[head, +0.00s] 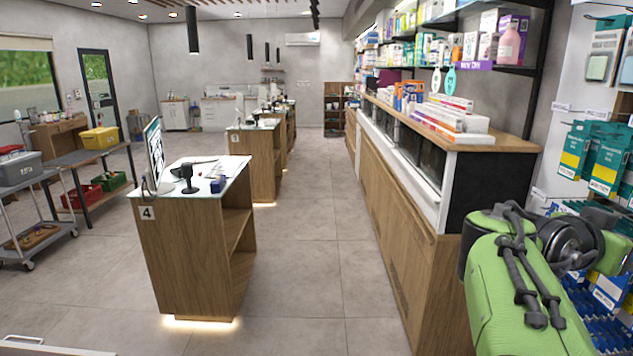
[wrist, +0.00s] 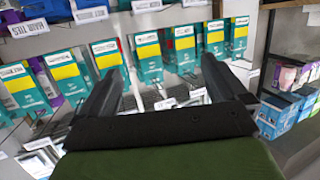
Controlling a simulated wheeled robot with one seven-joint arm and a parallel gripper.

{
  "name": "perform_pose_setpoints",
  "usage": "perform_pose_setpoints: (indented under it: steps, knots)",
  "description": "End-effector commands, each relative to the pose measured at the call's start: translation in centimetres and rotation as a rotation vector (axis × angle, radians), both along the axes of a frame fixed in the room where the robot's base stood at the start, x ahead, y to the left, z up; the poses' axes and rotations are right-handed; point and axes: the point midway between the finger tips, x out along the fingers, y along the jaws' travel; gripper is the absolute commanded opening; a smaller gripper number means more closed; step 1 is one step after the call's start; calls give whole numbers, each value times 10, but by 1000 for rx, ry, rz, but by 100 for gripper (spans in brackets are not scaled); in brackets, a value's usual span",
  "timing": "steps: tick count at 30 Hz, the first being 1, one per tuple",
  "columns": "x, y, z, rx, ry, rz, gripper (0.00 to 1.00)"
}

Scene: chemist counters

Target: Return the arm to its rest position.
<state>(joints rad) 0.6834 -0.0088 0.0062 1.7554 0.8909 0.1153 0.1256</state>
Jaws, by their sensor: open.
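My arm, in green covers with dark joints, is folded at the lower right of the head view. It is close to the hanging product wall and the end of the long counter. My gripper (wrist: 155,88) shows in the wrist view with its two dark fingers wide apart and nothing between them. Beyond the fingers hang teal and yellow packets (wrist: 148,58) on the product wall. I cannot tell from the wrist view whether the fingertips touch anything. The fingertips cannot be made out in the head view.
The long wooden counter (head: 400,215) runs along the right, with shelves of boxes (head: 430,50) above it. Teal packets (head: 592,160) hang at the far right. The checkout desk (head: 190,245) marked 4 stands left of centre. The floor aisle (head: 310,240) between desk and counter is clear.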

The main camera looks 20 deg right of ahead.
Motion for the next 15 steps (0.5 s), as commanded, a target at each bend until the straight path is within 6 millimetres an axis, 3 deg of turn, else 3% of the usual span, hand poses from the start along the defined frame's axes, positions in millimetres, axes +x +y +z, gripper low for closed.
perform_pose_setpoints:
  steps: [1,3,7,11,12,15]
  knots:
    - [27,35,-13,77,5,146,99]
    - [57,84,-37,190,35,339,99]
    - [84,185,-83,375,139,682,99]
    - [73,289,-131,528,302,1018,99]
    - [62,317,-145,567,363,1114,99]
    - [30,372,-176,637,505,1315,99]
